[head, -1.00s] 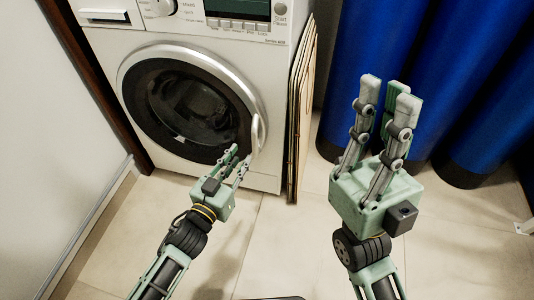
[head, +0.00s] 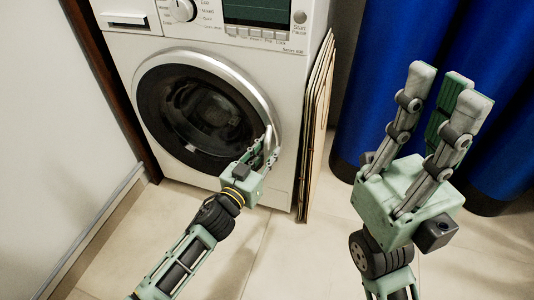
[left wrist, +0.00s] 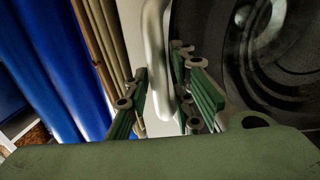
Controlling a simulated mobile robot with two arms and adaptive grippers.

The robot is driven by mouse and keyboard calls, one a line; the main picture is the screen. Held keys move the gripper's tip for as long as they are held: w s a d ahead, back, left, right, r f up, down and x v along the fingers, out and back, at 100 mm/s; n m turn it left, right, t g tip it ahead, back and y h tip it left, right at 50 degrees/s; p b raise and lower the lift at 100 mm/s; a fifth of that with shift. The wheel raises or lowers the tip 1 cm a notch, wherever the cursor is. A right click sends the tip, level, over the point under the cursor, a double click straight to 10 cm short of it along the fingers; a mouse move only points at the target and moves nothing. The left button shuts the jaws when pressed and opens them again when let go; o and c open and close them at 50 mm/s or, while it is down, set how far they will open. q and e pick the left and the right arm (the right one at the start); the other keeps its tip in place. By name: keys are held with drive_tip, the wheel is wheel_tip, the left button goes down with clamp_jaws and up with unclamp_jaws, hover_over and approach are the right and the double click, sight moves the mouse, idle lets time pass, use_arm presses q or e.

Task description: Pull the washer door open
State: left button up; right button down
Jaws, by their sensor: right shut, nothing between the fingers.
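The white washer (head: 130,42) stands at the back with its round door (head: 165,80) shut. The door has a silver rim and dark glass. The pale upright handle (head: 268,140) is at the door's right edge; it also shows in the left wrist view (left wrist: 156,45). My left gripper (head: 265,153) is at the handle's lower part. In the left wrist view its fingers (left wrist: 162,92) are open, one side to each side of the handle, with gaps visible. My right gripper (head: 450,85) is shut and empty, raised at the right, away from the washer.
Thin upright boards (head: 316,120) lean close beside the washer's right side. Blue cylinders or drapes (head: 375,70) stand behind my right gripper. A white wall panel (head: 50,130) closes off the left. The tiled floor (head: 300,260) in front is clear.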

use_arm(q)
clamp_jaws()
idle(0.4)
